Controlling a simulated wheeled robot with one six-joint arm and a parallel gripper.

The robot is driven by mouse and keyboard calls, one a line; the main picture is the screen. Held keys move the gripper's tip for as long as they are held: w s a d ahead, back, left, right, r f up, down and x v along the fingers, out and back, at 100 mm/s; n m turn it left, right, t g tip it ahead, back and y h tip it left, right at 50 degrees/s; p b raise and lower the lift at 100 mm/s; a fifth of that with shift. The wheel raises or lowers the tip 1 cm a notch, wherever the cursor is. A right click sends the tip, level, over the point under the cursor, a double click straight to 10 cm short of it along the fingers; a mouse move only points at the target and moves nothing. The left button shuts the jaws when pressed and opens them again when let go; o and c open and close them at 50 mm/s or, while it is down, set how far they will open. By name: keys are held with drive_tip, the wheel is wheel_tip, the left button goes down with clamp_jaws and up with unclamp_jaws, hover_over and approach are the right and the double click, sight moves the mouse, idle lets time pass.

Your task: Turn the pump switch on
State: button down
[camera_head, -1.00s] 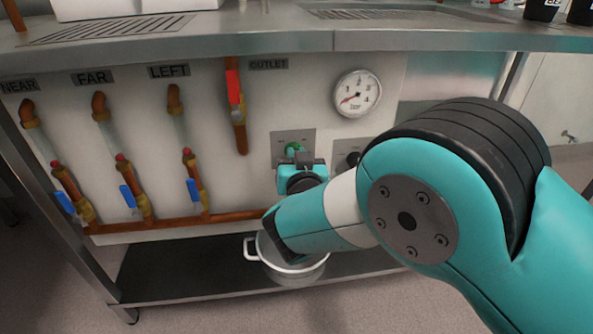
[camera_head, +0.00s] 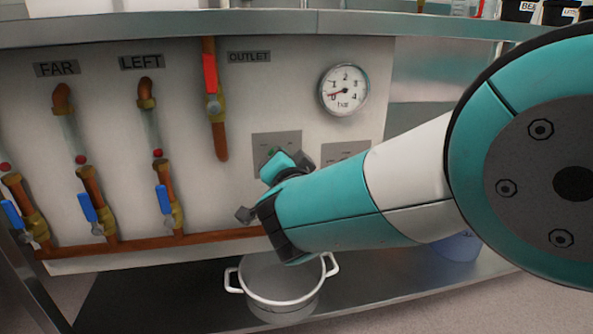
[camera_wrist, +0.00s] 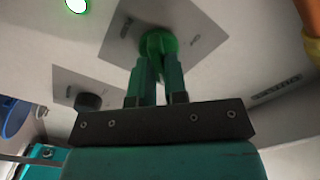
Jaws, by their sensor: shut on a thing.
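The pump switch is a round green knob (camera_wrist: 157,42) on a grey plate with small lettering, seen in the wrist view. My gripper (camera_wrist: 160,75) is shut on this knob, with its dark green-tinted fingers on either side of it. A bright green light (camera_wrist: 76,5) glows on the white panel near the plate. In the head view the switch plate (camera_head: 268,139) shows right of the outlet pipe, and my tilted gripper (camera_head: 274,160) hides most of the knob.
A second plate with a black knob (camera_wrist: 88,101) is beside the switch. A pressure gauge (camera_head: 344,89) is above right, its red needle low. The outlet pipe with a red handle (camera_head: 210,73) and several blue-handled valves stand left. A white pot (camera_head: 279,283) is on the shelf below.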

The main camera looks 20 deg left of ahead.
drive_tip(key=shift+w+d, duration=0.1)
drive_tip(key=shift+w, duration=0.05)
idle(0.3)
drive_tip(key=c, duration=1.1)
unclamp_jaws()
drive_tip(key=shift+c, duration=0.2)
drive_tip(key=b+v, duration=1.4)
drive_tip(key=v, duration=0.3)
drive_tip(key=shift+s, duration=0.3)
